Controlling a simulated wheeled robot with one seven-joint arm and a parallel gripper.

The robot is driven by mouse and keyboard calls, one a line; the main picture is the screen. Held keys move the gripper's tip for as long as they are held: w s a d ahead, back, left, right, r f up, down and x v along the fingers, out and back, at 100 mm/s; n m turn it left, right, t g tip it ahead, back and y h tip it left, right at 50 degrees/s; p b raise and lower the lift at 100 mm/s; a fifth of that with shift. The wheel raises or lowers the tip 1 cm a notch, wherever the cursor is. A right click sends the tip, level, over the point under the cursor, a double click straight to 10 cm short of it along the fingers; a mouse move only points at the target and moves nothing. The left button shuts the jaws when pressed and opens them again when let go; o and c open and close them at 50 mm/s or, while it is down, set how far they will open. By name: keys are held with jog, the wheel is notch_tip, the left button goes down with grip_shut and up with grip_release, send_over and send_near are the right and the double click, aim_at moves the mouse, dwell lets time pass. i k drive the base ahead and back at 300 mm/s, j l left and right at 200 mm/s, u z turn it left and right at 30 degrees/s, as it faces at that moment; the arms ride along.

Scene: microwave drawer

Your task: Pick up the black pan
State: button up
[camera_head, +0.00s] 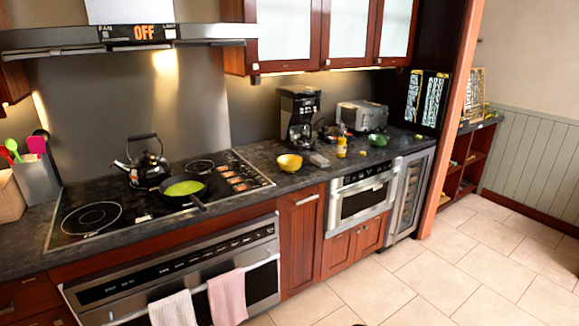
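A black pan (176,199) sits on the black cooktop (133,206) in the head view, in front of a black kettle (148,165). The pan's inside looks yellow-green; I cannot tell whether that is its lining or food. Its short dark handle points toward the front of the counter. The pan stands close to the kettle, and I cannot tell whether they touch. My gripper is not in view.
An oven (190,272) with two hanging towels is below the cooktop. A range hood (125,40) hangs above. A yellow bowl (289,164), coffee maker (298,110) and toaster (362,116) stand to the right. The tiled floor (460,270) is open at right.

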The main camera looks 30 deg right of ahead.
aim_at(183, 187)
jog(key=i+l+u, duration=0.25)
jog(key=i+u, duration=0.15)
jog(key=i, duration=0.2)
jog(key=i+l+u, duration=0.75)
jog(key=i+l, duration=0.25)
